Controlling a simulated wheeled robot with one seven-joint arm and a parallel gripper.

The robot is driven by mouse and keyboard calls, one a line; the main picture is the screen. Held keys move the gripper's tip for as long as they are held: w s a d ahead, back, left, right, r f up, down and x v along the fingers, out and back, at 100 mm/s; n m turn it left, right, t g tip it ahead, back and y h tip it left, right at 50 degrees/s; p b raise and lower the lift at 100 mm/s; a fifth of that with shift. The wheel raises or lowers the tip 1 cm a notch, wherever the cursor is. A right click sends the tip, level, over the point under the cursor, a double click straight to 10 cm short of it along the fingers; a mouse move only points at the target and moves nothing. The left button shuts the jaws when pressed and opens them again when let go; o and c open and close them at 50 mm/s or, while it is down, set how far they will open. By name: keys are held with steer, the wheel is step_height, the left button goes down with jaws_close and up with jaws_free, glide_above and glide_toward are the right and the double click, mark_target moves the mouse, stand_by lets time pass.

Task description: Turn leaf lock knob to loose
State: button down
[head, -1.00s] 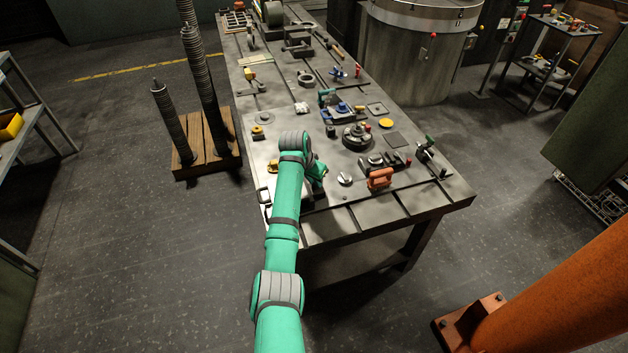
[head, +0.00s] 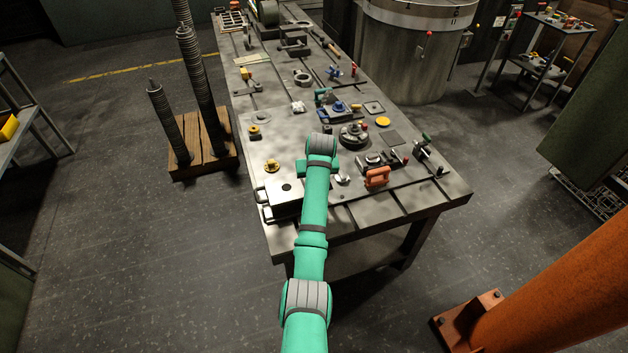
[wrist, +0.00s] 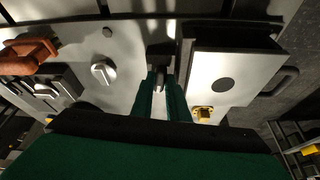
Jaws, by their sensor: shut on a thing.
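A silver knob with a raised pointer grip (wrist: 103,72) stands on the pale plate, left of my gripper in the wrist view; it looks like the leaf lock knob, though no label is readable. It shows partly beside my arm in the head view (head: 342,180). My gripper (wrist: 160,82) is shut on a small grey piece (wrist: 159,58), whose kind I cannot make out. The fingers are apart from the silver knob, between it and a pale box. In the head view my own arm hides the gripper.
The pale box with a dark round spot (wrist: 222,85) is right of my gripper in the wrist view. A yellow knob (head: 272,165) sits close to it. Several fixtures crowd the table behind.

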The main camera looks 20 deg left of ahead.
steer(key=shift+r, duration=0.1)
stand_by(0.5)
steer(key=c, duration=1.8)
jaws_free()
steer(key=shift+o, duration=0.4)
steer(key=shift+s+a, duration=0.1)
steer(key=shift+a, duration=0.05)
